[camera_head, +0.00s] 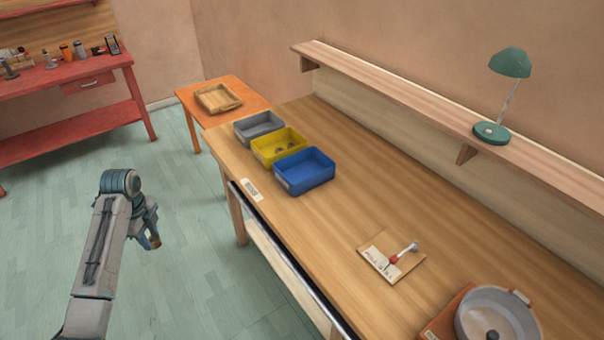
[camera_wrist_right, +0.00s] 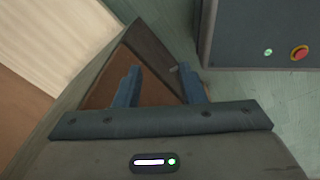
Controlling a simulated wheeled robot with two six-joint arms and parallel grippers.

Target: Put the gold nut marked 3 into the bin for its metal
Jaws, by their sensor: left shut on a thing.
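My left gripper (camera_head: 150,237) is shut on a small gold nut (camera_head: 155,242), mostly hidden by the fingers. It holds the nut over the floor, left of the workbench; no mark on it can be read. Three bins stand in a row at the far end of the bench: a grey bin (camera_head: 246,132), a yellow bin (camera_head: 263,157) and a blue bin (camera_head: 291,187). Small round things lie in the yellow bin; the blue bin looks empty. In the right wrist view my right gripper (camera_wrist_right: 158,88) is open, with nothing seen between its fingers.
A metal pan (camera_head: 466,325) with a small thing inside stands at the bench's near end. A card (camera_head: 378,262) with a small tool lies mid-bench. A lamp (camera_head: 490,132) stands on the shelf. An orange table (camera_head: 191,101) holds a wooden tray (camera_head: 203,103).

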